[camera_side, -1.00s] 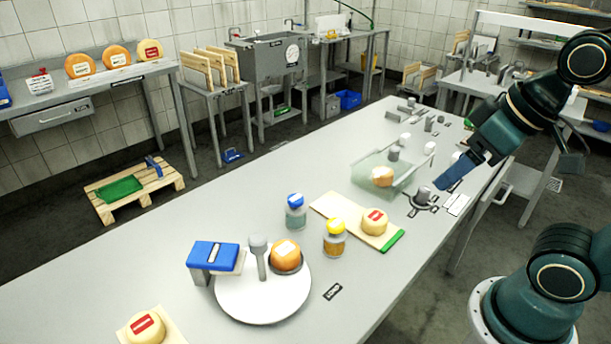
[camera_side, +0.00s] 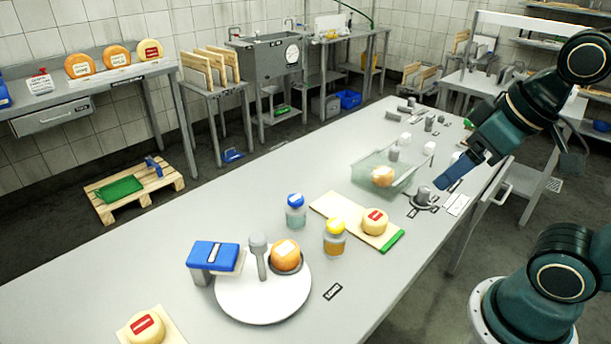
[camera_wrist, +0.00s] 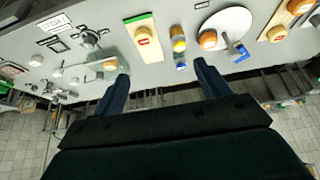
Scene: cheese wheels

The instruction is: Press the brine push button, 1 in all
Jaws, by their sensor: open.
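My gripper (camera_side: 450,182) hangs over the right edge of the table, its blue fingers angled down to the left. In the wrist view my gripper (camera_wrist: 160,72) shows two separate fingers with nothing between them. A glass tank (camera_side: 358,178) holds an orange cheese (camera_side: 382,176). Beside it, just left of my fingers in the side view, a grey cylinder (camera_side: 423,196) stands on a dark round base; it also shows in the wrist view (camera_wrist: 90,38). I cannot tell which small fitting is the brine push button. My gripper appears apart from all of them.
A board (camera_side: 392,239) with a cheese, a blue-lidded jar (camera_side: 295,213) and a yellow-lidded jar (camera_side: 335,240) stand mid-table. A white turntable (camera_side: 262,308) is nearer the front. Several small grey and white fittings (camera_side: 404,138) lie beyond the tank.

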